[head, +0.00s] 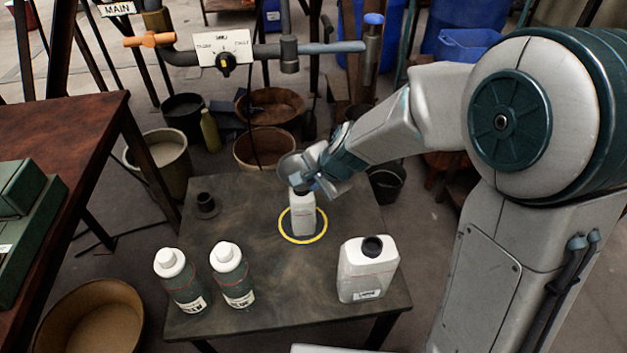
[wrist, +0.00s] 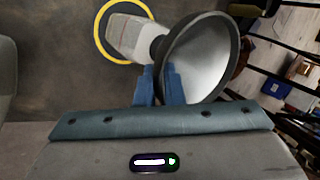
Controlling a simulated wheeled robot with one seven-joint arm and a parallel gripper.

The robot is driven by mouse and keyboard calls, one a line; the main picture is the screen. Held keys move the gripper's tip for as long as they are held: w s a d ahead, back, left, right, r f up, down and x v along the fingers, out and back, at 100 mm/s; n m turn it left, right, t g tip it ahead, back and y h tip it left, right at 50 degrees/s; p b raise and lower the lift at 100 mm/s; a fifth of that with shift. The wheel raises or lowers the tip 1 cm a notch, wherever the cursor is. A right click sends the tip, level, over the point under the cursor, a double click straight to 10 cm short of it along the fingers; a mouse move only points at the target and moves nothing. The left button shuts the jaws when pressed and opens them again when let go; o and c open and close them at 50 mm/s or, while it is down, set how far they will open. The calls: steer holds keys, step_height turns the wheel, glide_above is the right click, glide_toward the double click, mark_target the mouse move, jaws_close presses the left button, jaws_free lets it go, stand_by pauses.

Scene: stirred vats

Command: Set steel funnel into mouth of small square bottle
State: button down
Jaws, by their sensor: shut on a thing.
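The steel funnel (head: 287,168) shows its wide grey bowl above the small square bottle (head: 303,218). In the wrist view, the funnel's bowl (wrist: 203,60) opens toward the camera. My gripper (head: 312,181) is shut on the funnel, its blue fingers (wrist: 160,84) at the bowl's near side. The small bottle is white and stands upright inside a yellow ring (head: 303,240) on the dark table; it also shows in the wrist view (wrist: 127,35). The funnel overlaps the bottle's neck in both views. The spout is hidden, so I cannot tell whether it is inside the mouth.
Two round white-capped bottles (head: 179,281) (head: 232,275) stand at the table's front left. A larger white jug (head: 366,270) with a black cap stands front right. A small dark flanged piece (head: 205,204) lies at the left. The dark table (head: 270,300) is otherwise bare.

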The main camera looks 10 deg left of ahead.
steer(key=c, duration=1.5)
jaws_free()
steer(key=shift+o, duration=0.2)
steer(key=s+d+r+n+h+p, duration=0.1)
steer(key=s+d+r+n+p, duration=0.2)
steer(key=s+d+r+p, duration=0.3)
steer(key=s+d+r+n+g+h+p, duration=0.1)
steer(key=s+d+r+p, duration=0.5)
steer(key=r+p, duration=0.6)
steer(key=s+d+r+n+h+p, duration=0.2)
steer(key=s+d+r+n+p, duration=0.3)
steer(key=r, duration=1.3)
steer(key=shift+s+d+r+g+h+p, duration=0.15)
steer(key=shift+s+d+g+h+p, duration=0.45)
steer(key=shift+d+p, duration=1.65)
steer(key=shift+s+a+y, duration=0.15)
steer(key=shift+s+y, duration=0.05)
steer(key=shift+y, duration=0.1)
